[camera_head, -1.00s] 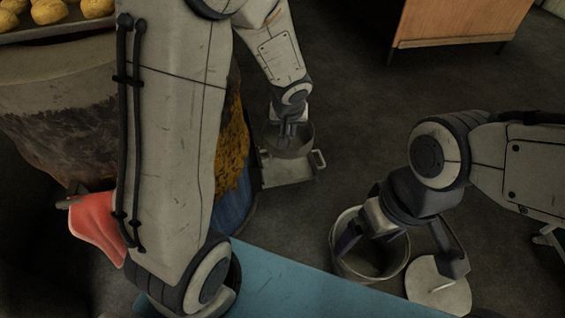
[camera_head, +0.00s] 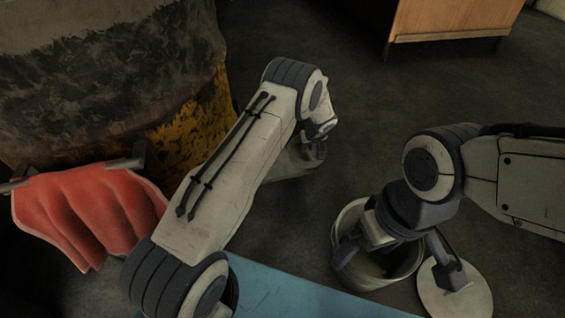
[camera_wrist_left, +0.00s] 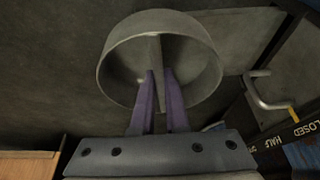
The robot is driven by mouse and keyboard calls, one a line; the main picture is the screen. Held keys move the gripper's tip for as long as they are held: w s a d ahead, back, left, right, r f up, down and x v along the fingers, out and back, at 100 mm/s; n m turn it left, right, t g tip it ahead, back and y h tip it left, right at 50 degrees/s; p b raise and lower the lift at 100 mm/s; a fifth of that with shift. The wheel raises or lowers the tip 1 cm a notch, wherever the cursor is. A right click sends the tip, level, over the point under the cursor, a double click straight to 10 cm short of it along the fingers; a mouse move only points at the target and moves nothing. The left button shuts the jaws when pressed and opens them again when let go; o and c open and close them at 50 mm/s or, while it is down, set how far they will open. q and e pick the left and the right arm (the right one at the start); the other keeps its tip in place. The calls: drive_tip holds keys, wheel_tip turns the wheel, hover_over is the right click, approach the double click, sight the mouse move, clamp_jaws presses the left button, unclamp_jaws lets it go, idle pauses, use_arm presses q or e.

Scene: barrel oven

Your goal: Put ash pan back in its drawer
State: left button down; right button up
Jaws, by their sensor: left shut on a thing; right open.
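My left gripper (camera_wrist_left: 158,95) is shut on the upright centre plate of a round grey metal pan, the ash pan (camera_wrist_left: 210,52). In the head view the pan (camera_head: 290,165) shows partly behind my left forearm, and the left gripper (camera_head: 315,150) is at its right. At the right of the left wrist view is a metal bar handle (camera_wrist_left: 262,95), perhaps the drawer's, beside a black plate lettered "CLOSED" and "HALF" (camera_wrist_left: 280,143). The drawer itself is not clear in the head view. My right gripper (camera_head: 398,262) is open, its fingers spread across a bucket (camera_head: 412,265).
The barrel oven (camera_head: 100,90) fills the upper left, with a red cloth (camera_head: 90,210) hanging before it. A round lid (camera_head: 470,300) lies right of the bucket. A wooden cabinet (camera_head: 455,25) stands at the back. Dark floor between is clear.

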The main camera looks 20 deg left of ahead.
use_arm(q)
drive_tip(key=a+f+b, duration=0.1)
drive_tip(key=a, duration=0.2)
drive_tip(key=w+a+f+b, duration=0.1)
drive_tip(key=a+f, duration=0.1)
drive_tip(key=w+a+f+b, duration=0.1)
drive_tip(key=a+f, duration=0.1)
drive_tip(key=a, duration=0.1)
drive_tip(key=shift+a+f+b, duration=0.2)
drive_tip(key=shift+a+b, duration=0.1)
drive_tip(key=shift+b, duration=0.1)
drive_tip(key=shift+f+b, duration=1.65)
drive_tip(key=shift+f, duration=0.5)
drive_tip(key=c, duration=0.9)
unclamp_jaws()
